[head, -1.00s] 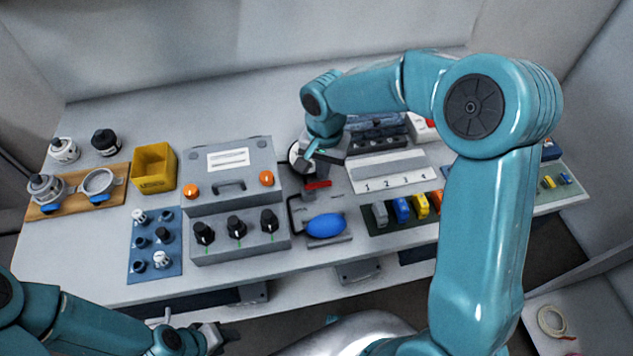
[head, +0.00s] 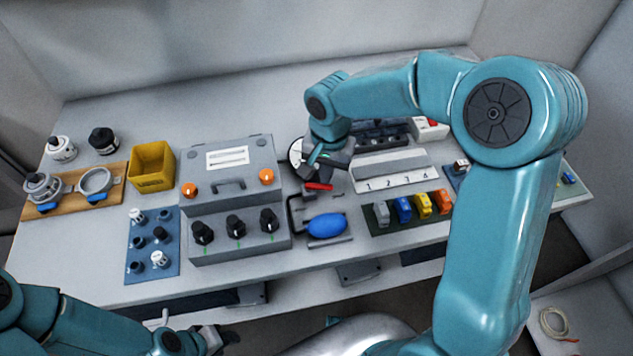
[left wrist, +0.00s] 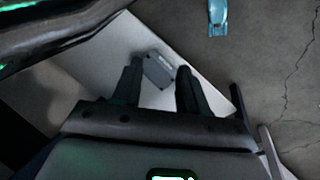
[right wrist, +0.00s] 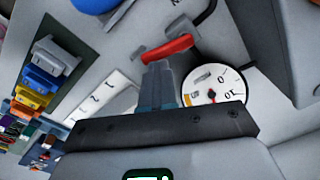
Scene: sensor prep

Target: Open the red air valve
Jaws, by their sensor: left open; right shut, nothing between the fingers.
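The red air valve handle (head: 318,186) is on the grey panel at the middle of the bench, just behind the blue oval part. In the right wrist view, the red handle (right wrist: 167,48) lies just beyond my fingertips. My right gripper (head: 325,172) is shut and empty, close beside the handle. In the right wrist view its closed fingers (right wrist: 158,68) point at the handle; I cannot tell whether they touch it. My left gripper (head: 225,338) is open and empty, low in front of the bench. Its spread fingers show in the left wrist view (left wrist: 157,85).
A round dial gauge (right wrist: 214,88) sits beside the valve. The blue oval part (head: 327,225) is in front of it. A grey case with knobs (head: 236,240) stands to the left. Several coloured blocks (head: 403,208) and a numbered rack (head: 396,176) are to the right.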

